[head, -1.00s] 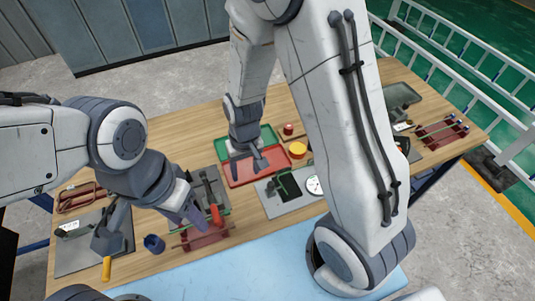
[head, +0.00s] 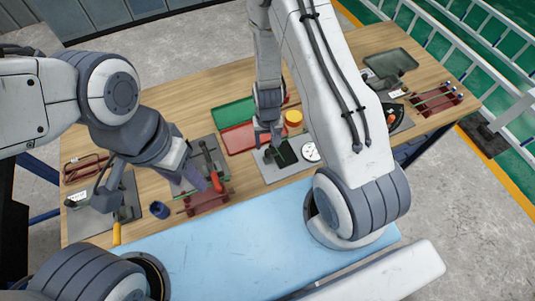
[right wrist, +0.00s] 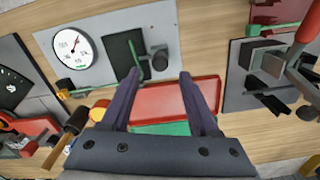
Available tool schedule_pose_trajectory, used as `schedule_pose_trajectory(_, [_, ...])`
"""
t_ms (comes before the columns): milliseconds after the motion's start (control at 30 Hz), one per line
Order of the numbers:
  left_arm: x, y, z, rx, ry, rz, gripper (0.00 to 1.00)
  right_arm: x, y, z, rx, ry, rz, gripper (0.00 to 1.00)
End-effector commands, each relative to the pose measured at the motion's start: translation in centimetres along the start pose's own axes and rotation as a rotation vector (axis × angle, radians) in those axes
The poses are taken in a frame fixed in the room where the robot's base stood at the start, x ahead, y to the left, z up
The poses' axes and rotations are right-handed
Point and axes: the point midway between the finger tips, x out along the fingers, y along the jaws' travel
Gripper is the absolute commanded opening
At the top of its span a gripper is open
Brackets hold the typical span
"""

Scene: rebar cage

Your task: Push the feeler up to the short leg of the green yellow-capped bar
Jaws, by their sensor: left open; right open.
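A grey plate (right wrist: 50,68) bears a white dial (right wrist: 73,47), a dark slab (right wrist: 118,48) and a grey knobbed piece (right wrist: 160,58), which looks like the feeler. A thin green bar (right wrist: 100,88) runs along the plate's edge, with a yellow cap (right wrist: 64,84) at its left end; a green leg shows at the slab, beside the knobbed piece. My right gripper (right wrist: 160,77) is open and empty, its fingertips close to the knobbed piece; contact cannot be told. In the head view my right gripper (head: 270,138) is over the plate's left part. My left gripper (head: 197,178) is open near a red-handled tool.
A red tray (right wrist: 175,100) and a green tray (right wrist: 165,128) lie beside the plate. A yellow round container (head: 293,117) stands nearby. The red-handled tool (head: 216,181) is by a red rack (head: 208,201). A blue cup (head: 159,210) stands at the left.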

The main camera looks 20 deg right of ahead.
Motion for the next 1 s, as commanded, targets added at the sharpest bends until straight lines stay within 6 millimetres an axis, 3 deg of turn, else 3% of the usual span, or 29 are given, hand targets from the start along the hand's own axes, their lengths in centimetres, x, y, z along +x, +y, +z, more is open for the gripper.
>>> schedule_pose_trajectory(33, [1.6, -0.1, 0.1, 0.001, 0.0, 0.0, 0.5, 1.7, 0.0, 0.0, 0.0, 0.0, 0.0, 0.61])
schedule_pose_trajectory(300, [4.9, -0.3, 0.3, 0.001, 0.0, 0.0, 0.5, 4.9, 0.0, 0.0, 0.0, 0.0, 0.0, 0.61])
schedule_pose_trajectory(667, [5.2, -0.4, 0.3, 0.0, 0.0, 0.0, 0.5, 5.2, 0.0, 0.0, 0.0, 0.0, 0.0, 0.61])
schedule_pose_trajectory(700, [5.2, -0.4, 0.3, 0.0, 0.0, 0.0, 0.5, 5.2, 0.0, 0.0, 0.0, 0.0, 0.0, 0.58])
schedule_pose_trajectory(800, [5.2, -0.4, 0.3, 0.0, 0.0, 0.0, 0.5, 5.2, 0.0, 0.0, 0.0, 0.0, 0.0, 0.19])
schedule_pose_trajectory(867, [5.2, -0.4, 0.3, 0.0, 0.0, 0.0, 0.5, 5.2, 0.0, 0.0, 0.0, 0.0, 0.0, 0.0])
schedule_pose_trajectory(1000, [5.2, -0.4, 0.3, 0.0, 0.0, 0.0, 0.5, 5.2, 0.0, 0.0, 0.0, 0.0, 0.0, 0.0])
